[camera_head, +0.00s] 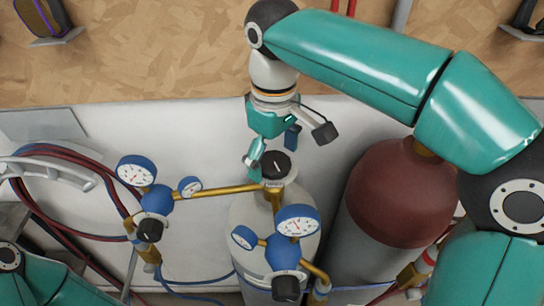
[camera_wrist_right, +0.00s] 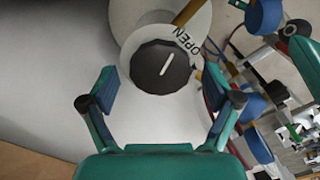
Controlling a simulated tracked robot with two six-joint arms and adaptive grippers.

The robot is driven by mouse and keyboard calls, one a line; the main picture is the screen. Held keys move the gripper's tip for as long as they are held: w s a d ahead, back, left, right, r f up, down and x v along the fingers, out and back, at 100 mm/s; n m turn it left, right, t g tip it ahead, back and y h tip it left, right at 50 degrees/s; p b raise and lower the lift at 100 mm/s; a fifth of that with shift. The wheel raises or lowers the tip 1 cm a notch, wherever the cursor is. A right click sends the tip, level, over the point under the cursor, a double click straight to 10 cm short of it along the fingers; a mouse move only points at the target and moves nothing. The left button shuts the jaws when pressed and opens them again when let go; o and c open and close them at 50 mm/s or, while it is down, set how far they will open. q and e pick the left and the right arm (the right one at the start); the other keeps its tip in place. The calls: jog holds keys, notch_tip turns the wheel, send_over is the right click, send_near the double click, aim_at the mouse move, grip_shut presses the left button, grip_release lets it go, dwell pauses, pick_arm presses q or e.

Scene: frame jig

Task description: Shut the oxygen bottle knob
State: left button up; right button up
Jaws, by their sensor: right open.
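The black ribbed knob (camera_head: 276,165) sits on top of the pale grey bottle (camera_head: 243,214). In the right wrist view the knob (camera_wrist_right: 160,67) has a slanted white line on its face, and the word OPEN is printed on the collar (camera_wrist_right: 195,45) beside it. My right gripper (camera_head: 273,150) is open just above and behind the knob in the head view. In the right wrist view its two blue-padded fingers (camera_wrist_right: 165,92) are spread wide, with the knob ahead and between their lines, apart from both. My left gripper is out of view.
Brass pipes join the bottle to blue regulators with white gauges (camera_head: 136,171), (camera_head: 296,222). A dark red-topped cylinder (camera_head: 393,190) stands at the right, under my right arm. Red and blue hoses (camera_head: 75,155) hang at the left. A wood-chip wall (camera_head: 150,50) is behind.

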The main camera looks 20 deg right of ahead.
jog(key=shift+c, duration=0.3)
jog(key=c, duration=1.1)
